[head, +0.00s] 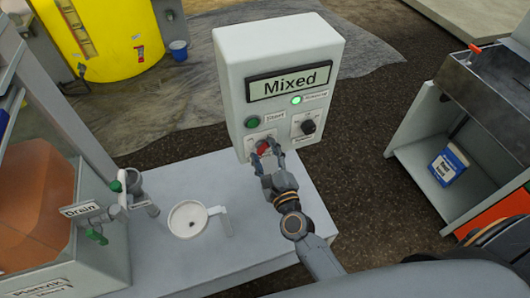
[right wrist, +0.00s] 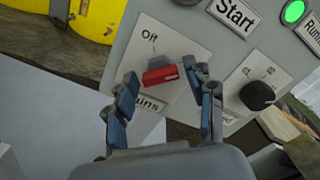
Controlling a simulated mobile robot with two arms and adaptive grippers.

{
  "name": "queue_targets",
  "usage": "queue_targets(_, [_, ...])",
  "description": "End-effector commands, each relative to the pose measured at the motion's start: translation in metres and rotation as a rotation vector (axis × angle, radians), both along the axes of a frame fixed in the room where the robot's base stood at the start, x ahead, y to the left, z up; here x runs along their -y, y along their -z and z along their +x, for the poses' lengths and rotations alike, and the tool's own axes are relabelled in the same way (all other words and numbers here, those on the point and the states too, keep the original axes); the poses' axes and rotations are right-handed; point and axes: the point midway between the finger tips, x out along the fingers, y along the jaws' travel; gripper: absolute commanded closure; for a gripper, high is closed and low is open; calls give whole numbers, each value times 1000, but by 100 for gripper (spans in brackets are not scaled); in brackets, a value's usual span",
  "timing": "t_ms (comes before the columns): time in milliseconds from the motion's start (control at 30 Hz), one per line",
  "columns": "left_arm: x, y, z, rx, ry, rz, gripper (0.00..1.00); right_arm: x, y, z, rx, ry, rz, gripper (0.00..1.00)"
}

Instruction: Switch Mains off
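The red Mains switch (right wrist: 160,75) sits on a light plate on the control box (head: 232,75). Its label is partly covered, with "ins" showing, and "Off" is printed above the switch. In the right wrist view its red handle lies crosswise and does not point at "Off". My right gripper (right wrist: 160,82) is open, with one finger on each side of the red handle. I cannot tell if either finger touches it. In the head view my right gripper (head: 266,155) partly covers the red switch (head: 262,146). My left gripper is not in view.
The box carries a "Mixed" display (head: 290,82), a green Start button (head: 252,121), a lit green lamp (head: 297,100) and a black knob (head: 308,127) close to the right finger. A white cup-like vessel (head: 188,219) stands on the bench (head: 250,250) beside a Drain valve (head: 97,236).

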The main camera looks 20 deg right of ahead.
Motion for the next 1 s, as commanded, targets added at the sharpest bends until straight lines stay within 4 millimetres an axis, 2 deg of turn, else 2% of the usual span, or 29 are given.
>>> queue_targets(33, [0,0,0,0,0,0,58,0,0,0,0,0,0,62])
queue_targets(167, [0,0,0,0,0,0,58,0,0,0,0,0,0,89])
queue_targets(200, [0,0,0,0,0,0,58,0,0,0,0,0,0,92])
queue_targets(567, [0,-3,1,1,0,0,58,0,-1,0,2,-1,-65,92])
queue_targets(1000, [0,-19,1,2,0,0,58,-1,-1,-1,13,-2,-414,92])
